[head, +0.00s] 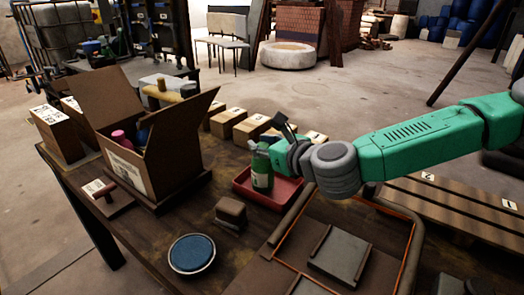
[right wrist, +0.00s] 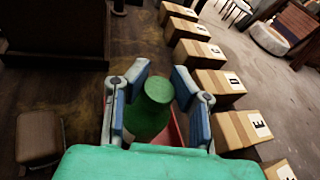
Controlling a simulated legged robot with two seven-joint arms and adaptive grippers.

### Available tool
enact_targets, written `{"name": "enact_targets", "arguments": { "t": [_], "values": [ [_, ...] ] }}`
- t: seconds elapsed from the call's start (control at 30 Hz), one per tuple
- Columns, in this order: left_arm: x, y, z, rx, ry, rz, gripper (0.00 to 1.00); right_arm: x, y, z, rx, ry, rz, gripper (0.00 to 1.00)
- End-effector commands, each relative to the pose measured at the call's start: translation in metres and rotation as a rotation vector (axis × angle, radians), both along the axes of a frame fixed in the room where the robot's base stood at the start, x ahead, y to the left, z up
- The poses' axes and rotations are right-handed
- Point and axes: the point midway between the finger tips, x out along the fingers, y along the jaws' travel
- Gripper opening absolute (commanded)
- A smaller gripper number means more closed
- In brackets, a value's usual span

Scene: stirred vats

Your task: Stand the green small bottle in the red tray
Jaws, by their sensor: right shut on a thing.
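The green small bottle (head: 262,170) is upright over the red tray (head: 287,192) in the head view, near the tray's left side. I cannot tell whether its base touches the tray floor. My right gripper (head: 268,147) is shut on the bottle's upper part. In the right wrist view the bottle (right wrist: 148,112) stands between the two blue-grey fingers of the right gripper (right wrist: 156,100). A strip of the red tray (right wrist: 176,132) shows beside the bottle; the arm hides the rest. My left gripper is not in view.
An open cardboard box (head: 150,150) stands left of the tray. A brown block (head: 231,212) and a round blue-topped dish (head: 192,253) are in front. Several labelled boxes (head: 250,127) line up behind. A framed board (head: 340,250) lies at front right.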

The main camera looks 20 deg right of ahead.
Motion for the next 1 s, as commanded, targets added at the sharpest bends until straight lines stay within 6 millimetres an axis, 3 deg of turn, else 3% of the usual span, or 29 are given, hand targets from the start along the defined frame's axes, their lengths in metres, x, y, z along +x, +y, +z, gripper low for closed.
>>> {"name": "enact_targets", "arguments": {
  "t": [0.03, 0.23, 0.27, 0.3, 0.7, 0.87, 1.0],
  "values": [
    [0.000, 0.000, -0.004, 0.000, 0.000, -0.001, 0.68, 0.001, -0.003, -0.009, 0.002, 0.001, -0.004, 0.00],
    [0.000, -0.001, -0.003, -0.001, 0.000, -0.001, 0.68, 0.000, -0.007, -0.009, 0.005, -0.001, -0.004, 0.00],
    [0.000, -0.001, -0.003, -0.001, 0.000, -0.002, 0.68, 0.000, -0.006, -0.010, 0.004, 0.002, -0.004, 0.27],
    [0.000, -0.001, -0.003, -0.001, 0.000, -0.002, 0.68, 0.000, -0.005, -0.010, 0.002, 0.003, -0.004, 0.41],
    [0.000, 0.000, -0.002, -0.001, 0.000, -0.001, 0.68, -0.004, -0.002, -0.007, -0.003, 0.002, -0.003, 0.41],
    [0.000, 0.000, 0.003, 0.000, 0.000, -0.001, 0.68, -0.026, -0.013, -0.001, 0.002, 0.002, -0.003, 0.41],
    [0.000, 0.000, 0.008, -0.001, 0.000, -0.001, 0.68, -0.056, -0.025, 0.007, 0.004, 0.001, -0.003, 0.41]
  ]
}}
